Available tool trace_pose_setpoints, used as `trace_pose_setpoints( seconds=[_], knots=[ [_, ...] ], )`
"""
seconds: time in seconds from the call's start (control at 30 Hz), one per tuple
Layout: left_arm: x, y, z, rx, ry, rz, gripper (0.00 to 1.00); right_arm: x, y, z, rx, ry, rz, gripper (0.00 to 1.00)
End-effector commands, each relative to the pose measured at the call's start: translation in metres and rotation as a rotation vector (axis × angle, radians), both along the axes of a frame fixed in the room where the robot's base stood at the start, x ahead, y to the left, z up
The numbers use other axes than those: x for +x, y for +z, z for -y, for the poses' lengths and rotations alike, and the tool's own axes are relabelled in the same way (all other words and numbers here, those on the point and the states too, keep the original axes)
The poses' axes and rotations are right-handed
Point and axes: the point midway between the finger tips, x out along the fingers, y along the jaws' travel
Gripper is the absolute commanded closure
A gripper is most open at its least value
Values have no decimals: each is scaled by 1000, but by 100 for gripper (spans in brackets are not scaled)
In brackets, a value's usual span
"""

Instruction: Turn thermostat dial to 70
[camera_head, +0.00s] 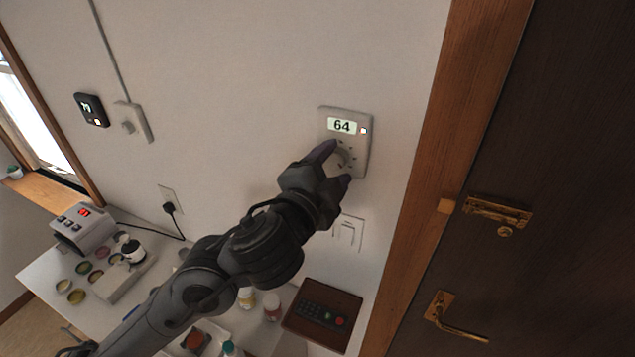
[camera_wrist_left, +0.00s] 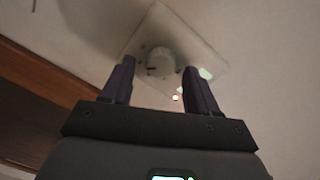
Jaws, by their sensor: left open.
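The thermostat (camera_head: 362,147) is a pale box on the wall, left of the wooden door frame. Its display (camera_head: 342,126) reads 64. The round dial (camera_head: 345,157) below the display is partly hidden by my gripper. In the left wrist view the thermostat plate (camera_wrist_left: 205,45) is tilted, and the white dial (camera_wrist_left: 160,62) shows between the fingers. My left gripper (camera_head: 336,166) is open, its two dark fingers (camera_wrist_left: 159,85) on either side of the dial. I cannot tell whether they touch it. My right gripper is not in view.
A light switch (camera_head: 348,233) is on the wall below the thermostat. A table (camera_head: 40,272) below holds a remote on a brown tray (camera_head: 345,304), bottles and several small jars. A dark door (camera_head: 560,150) is at the right. The wall around the thermostat is clear.

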Motion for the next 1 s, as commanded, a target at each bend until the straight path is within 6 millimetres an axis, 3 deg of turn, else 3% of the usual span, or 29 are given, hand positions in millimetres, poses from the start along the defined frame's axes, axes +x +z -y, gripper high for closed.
trace_pose_setpoints(
  seconds=[0.53, 0.73, 1.0],
  knots=[
    [-78, 5, -33, -2, 1, -1, 40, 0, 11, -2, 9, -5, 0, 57],
    [-90, 5, -38, -1, 2, 1, 40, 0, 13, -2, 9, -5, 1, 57],
    [-92, 5, -39, -1, 2, 1, 40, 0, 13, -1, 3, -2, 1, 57]
  ],
)
